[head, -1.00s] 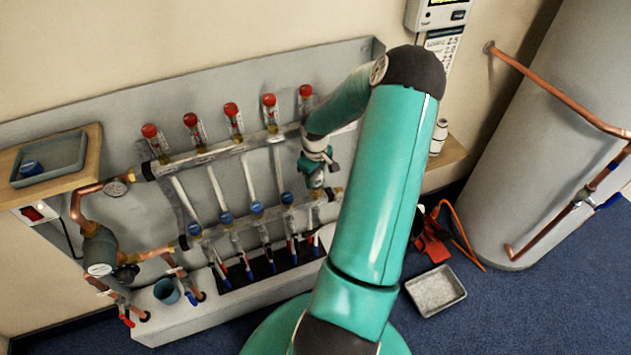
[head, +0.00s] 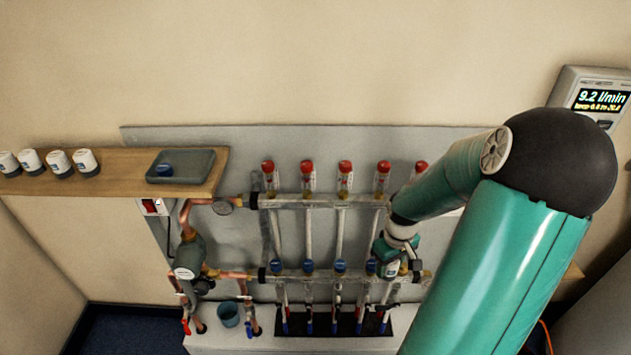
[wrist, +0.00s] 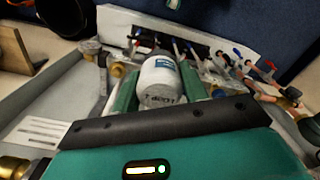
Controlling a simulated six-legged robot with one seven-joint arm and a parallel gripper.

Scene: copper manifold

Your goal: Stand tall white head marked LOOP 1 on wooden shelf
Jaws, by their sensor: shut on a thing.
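The white head marked LOOP 1 (wrist: 160,82) sits between the green fingers of my gripper (wrist: 161,92) in the wrist view. Its lettering reads upside down there, with a blue patch on its side. In the head view my gripper (head: 390,266) is at the right end of the manifold's lower bar (head: 322,277), just right of a row of blue caps. The held head is largely hidden there, and I cannot tell whether it touches the manifold. The wooden shelf (head: 115,181) is at the far left, and several white heads (head: 58,162) stand on its left part.
A grey-green tray (head: 195,163) with a blue cap (head: 164,170) sits on the shelf's right end. Bare shelf lies between it and the white heads. Red-topped flow meters (head: 345,178) line the upper bar. A copper-piped pump (head: 189,255) stands left of the manifold. A lit display (head: 600,98) is at upper right.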

